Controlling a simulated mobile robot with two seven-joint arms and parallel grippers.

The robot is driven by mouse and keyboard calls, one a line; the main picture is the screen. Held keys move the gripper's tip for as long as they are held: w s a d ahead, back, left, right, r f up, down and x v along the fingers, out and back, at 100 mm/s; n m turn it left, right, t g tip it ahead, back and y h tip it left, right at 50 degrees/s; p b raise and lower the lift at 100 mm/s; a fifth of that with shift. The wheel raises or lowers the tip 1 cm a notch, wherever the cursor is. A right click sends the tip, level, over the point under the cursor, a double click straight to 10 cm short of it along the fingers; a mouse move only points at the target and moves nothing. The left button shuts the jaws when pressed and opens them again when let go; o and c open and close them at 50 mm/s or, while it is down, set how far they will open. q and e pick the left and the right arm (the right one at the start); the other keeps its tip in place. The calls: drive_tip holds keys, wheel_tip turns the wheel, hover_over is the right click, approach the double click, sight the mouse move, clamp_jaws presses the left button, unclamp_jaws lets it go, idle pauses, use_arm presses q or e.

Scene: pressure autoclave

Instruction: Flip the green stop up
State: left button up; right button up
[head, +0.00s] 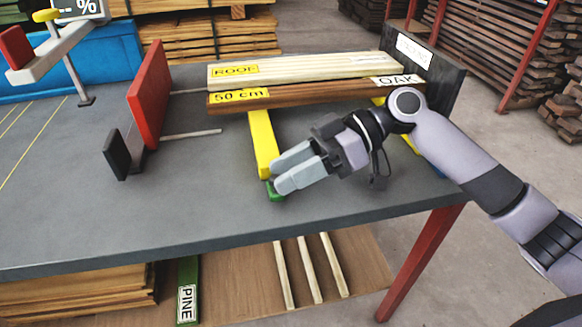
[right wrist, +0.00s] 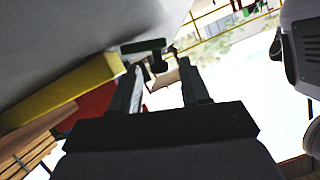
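The small green stop (head: 275,192) is at the near end of a yellow bar (head: 262,145) on the grey table. My right gripper (head: 271,178) comes in from the right. Its fingertips are right at the stop and cover part of it; I cannot tell whether they touch. In the right wrist view, the two dark fingers (right wrist: 160,82) stand apart with a gap between them. My left gripper is not in view.
A pale board (head: 300,70) and a brown OAK board (head: 300,93) lie behind the stop. A red upright plate (head: 149,92) and black block (head: 117,155) stand to the left. The table's front (head: 150,225) is clear.

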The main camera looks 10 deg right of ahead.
clamp_jaws()
drive_tip(key=shift+w+r, duration=0.1)
drive_tip(key=shift+w+r+m+g+p, duration=0.3)
drive_tip(key=shift+m+g+p, duration=0.15)
drive_tip(key=shift+p, duration=0.5)
drive_tip(key=shift+w+r+m+g+p, duration=0.1)
drive_tip(key=shift+w+m+g+p, duration=0.25)
drive_tip(key=shift+m+p, duration=0.25)
drive_tip(key=shift+w+m+g+y+p, duration=0.3)
drive_tip(key=shift+w+m+g+p, duration=0.2)
drive_tip(key=shift+m, duration=0.25)
drive_tip(key=shift+w+m+g, duration=0.3)
drive_tip(key=shift+w+m, duration=0.1)
drive_tip(key=shift+m, duration=0.3)
